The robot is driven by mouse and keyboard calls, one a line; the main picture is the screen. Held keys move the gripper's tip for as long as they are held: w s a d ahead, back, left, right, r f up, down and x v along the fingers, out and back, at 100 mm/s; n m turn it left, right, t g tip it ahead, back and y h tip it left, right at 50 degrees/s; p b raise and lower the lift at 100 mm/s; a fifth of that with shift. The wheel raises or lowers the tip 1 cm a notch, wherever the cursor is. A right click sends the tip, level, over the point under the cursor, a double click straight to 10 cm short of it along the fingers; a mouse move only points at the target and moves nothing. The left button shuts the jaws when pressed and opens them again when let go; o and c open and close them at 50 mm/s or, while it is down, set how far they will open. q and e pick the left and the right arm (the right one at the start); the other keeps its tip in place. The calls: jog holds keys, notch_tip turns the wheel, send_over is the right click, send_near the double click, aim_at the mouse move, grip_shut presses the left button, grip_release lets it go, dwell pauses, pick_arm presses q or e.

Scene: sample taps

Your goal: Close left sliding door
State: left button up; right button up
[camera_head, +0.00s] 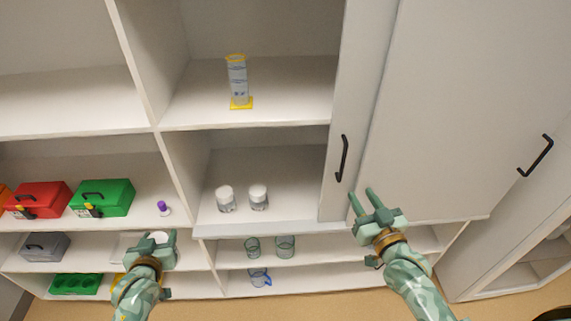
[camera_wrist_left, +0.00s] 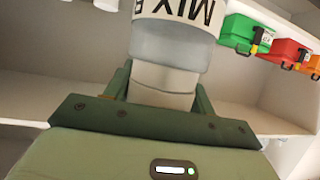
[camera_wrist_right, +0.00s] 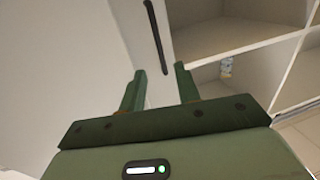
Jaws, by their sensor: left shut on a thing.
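The left sliding door (camera_head: 349,95) is a pale panel with a black vertical handle (camera_head: 342,158). Only its narrow left strip shows; the right door panel overlaps the rest. The shelves left of it stand open. My right gripper (camera_head: 362,198) is open and empty, just below and right of the handle. In the right wrist view the handle (camera_wrist_right: 157,38) lies beyond the open fingers (camera_wrist_right: 159,80), apart from them. My left gripper (camera_head: 151,240) is low at the left, shut on a white-and-clear labelled container (camera_wrist_left: 168,48).
The right door (camera_head: 455,110) has its own black handle (camera_head: 535,155). Open shelves hold a yellow-based cylinder (camera_head: 238,82), two small jars (camera_head: 258,197), a red toolbox (camera_head: 38,199), a green toolbox (camera_head: 102,198) and beakers (camera_head: 285,246). The shelf edge runs below the doors.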

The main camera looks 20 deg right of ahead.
jog(key=w, duration=1.1)
jog(key=shift+w+d, duration=0.2)
jog(key=shift+d, duration=0.15)
grip_shut()
